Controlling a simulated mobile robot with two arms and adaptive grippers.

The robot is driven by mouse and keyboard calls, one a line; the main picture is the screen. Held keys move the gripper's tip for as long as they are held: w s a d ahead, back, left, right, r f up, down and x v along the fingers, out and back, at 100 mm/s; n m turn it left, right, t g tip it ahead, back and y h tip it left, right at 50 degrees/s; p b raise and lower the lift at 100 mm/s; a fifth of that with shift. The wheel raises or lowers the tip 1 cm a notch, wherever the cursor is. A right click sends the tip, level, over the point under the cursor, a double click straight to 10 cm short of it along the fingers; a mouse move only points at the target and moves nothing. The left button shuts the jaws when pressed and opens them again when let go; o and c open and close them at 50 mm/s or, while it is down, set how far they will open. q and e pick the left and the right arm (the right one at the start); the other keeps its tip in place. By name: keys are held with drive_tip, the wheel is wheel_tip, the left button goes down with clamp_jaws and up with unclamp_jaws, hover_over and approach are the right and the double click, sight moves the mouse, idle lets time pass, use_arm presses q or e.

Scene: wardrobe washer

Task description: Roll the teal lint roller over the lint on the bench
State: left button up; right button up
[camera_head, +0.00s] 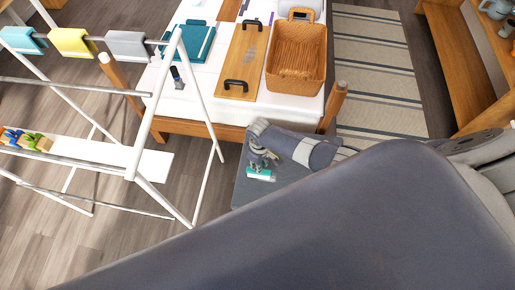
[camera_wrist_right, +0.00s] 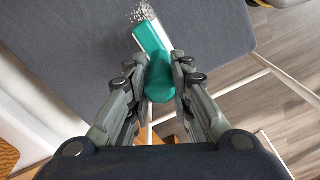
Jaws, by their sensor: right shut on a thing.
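The teal lint roller (camera_head: 264,178) is at the grey bench (camera_head: 243,196) in the head view, with a white part beside the teal. My right gripper (camera_head: 264,160) is just above it. In the right wrist view, the gripper (camera_wrist_right: 161,72) is shut around the teal handle of the roller (camera_wrist_right: 152,40). The roller's head points up and away, over the grey bench (camera_wrist_right: 80,40). A patch of pale specks, the lint (camera_wrist_right: 143,13), shows at the far end of the head. I cannot tell whether the roller touches the bench. My left gripper is not in view.
A white drying rack (camera_head: 150,165) with cloths stands left of the bench. A bed (camera_head: 185,105) holding a wooden tray (camera_head: 236,75) and wicker basket (camera_head: 296,62) is behind it. A striped rug (camera_head: 375,60) lies at the back right.

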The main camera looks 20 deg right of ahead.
drive_tip(key=s+d, duration=0.1)
drive_tip(key=s+d+p, duration=0.1)
drive_tip(key=shift+d+r, duration=0.1)
drive_tip(key=shift+d, duration=0.35)
drive_tip(key=s+d+p, duration=0.1)
drive_tip(key=s+d, duration=0.1)
drive_tip(key=d, duration=0.1)
drive_tip(key=shift+p, duration=0.4)
drive_tip(key=shift+a, duration=0.1)
drive_tip(key=w+a, duration=0.1)
drive_tip(key=w+a+b, duration=0.1)
drive_tip(key=shift+a, duration=0.35)
drive_tip(key=shift+w+a, duration=0.15)
drive_tip(key=shift+a, duration=0.05)
